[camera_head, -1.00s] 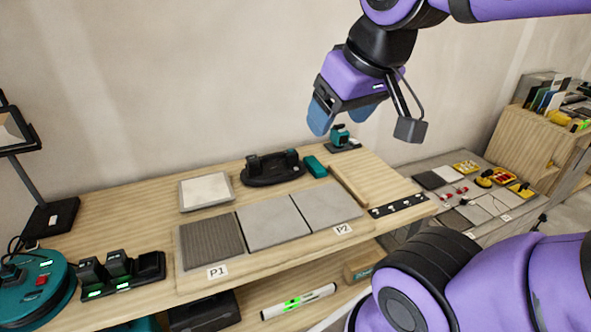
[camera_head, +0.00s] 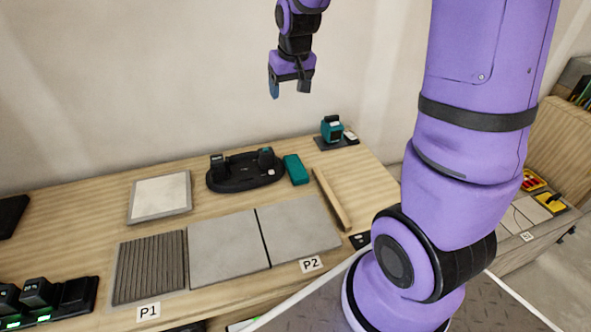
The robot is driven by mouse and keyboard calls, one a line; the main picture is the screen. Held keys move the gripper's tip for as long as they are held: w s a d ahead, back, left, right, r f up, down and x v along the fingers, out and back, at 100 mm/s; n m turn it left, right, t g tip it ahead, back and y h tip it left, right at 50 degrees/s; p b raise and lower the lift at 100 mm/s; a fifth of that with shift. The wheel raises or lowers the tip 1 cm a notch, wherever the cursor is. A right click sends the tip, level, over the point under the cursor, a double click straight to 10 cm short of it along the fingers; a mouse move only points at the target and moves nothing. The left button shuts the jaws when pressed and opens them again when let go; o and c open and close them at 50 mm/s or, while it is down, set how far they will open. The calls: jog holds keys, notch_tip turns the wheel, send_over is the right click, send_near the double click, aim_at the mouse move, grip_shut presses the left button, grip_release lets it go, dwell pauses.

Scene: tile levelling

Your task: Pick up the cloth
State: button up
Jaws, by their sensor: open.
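A pale, flat square (camera_head: 160,196) with a grey border lies at the back left of the wooden bench; it looks like the cloth on a tray, but I cannot tell for sure. My gripper (camera_head: 288,88) is high above the back of the bench, against the wall. Its blue-tipped finger and dark finger are apart, with nothing seen between them. It is up and to the right of the pale square, well clear of it.
A ribbed tile (camera_head: 151,268) and two plain grey tiles (camera_head: 228,248) lie in front, by labels P1 and P2. A black stand (camera_head: 245,171), a teal block (camera_head: 296,169), a wooden bar (camera_head: 331,198) and a teal device (camera_head: 331,128) stand behind. Chargers (camera_head: 45,296) sit front left.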

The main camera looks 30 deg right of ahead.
jog(key=w+d+f+g, duration=0.1)
jog(key=w+d+f, duration=0.15)
jog(key=f, duration=0.35)
jog(key=w+d+f, duration=0.2)
jog(key=w+f, duration=0.1)
jog(key=f, duration=0.4)
jog(key=m, duration=0.1)
send_near(295, 166)
jog(key=f, duration=0.3)
jog(key=w+f, duration=0.1)
jog(key=f, duration=0.5)
jog(key=shift+w+d, duration=0.3)
jog(key=shift+w, duration=0.05)
jog(key=c, duration=0.5)
